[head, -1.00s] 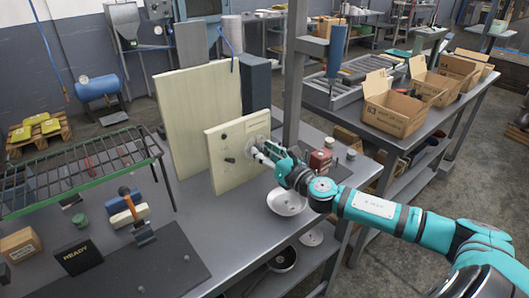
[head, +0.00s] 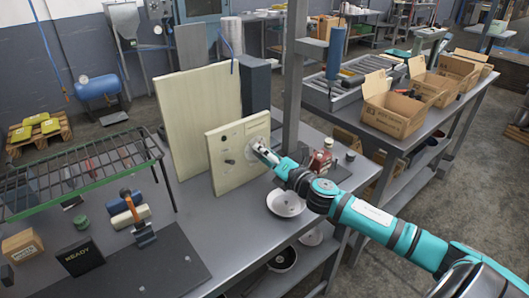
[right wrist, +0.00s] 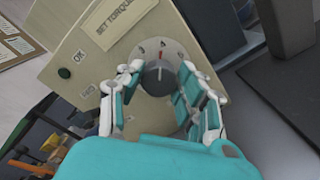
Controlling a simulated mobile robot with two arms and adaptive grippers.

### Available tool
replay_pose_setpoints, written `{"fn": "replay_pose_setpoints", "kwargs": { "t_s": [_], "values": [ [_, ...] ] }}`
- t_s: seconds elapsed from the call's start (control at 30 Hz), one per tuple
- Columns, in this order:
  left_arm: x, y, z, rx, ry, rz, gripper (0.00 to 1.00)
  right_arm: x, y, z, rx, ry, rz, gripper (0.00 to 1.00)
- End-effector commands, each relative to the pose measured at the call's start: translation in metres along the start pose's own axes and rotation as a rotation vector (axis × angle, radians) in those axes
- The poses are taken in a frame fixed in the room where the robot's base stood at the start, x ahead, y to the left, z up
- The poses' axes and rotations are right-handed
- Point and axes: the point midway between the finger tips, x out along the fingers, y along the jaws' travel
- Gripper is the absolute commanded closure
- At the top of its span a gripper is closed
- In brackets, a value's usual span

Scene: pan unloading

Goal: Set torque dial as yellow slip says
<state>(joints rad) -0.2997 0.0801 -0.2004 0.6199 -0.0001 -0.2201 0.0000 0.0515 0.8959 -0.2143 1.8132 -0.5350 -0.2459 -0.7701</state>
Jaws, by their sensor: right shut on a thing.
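A cream panel (head: 232,172) stands upright on the grey bench. In the right wrist view its torque dial (right wrist: 158,80) is a dark grey knob with a red mark pointing near the top of a round, light grey scale plate (right wrist: 178,50). The scale figures are too small to read surely. In the head view my right gripper (head: 264,154) hides most of the dial. My left gripper is out of view.
A white dish (head: 286,203) sits below my right wrist. A red box (head: 320,161) stands behind that wrist. A green-edged rack (head: 85,165) and a black "READY" block (head: 79,257) are at left. A grey post (head: 296,75) rises behind the panel.

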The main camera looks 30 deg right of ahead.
Motion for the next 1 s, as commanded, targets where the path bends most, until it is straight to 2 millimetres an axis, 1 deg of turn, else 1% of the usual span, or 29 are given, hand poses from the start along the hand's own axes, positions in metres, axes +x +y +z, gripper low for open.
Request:
{"fn": "replay_pose_setpoints", "kwargs": {
  "t_s": [0.1,0.6,0.8,1.0],
  "values": [
    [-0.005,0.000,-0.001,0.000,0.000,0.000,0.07,0.000,0.001,0.003,0.111,-0.005,-0.001,0.96],
    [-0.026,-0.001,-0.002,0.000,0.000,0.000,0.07,0.000,-0.001,0.003,0.570,-0.005,-0.001,0.96],
    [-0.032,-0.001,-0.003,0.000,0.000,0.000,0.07,0.000,-0.001,0.003,0.707,-0.006,0.000,0.96],
    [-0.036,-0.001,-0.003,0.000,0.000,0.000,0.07,0.000,-0.002,0.002,0.798,-0.005,0.001,0.96]
  ]
}}
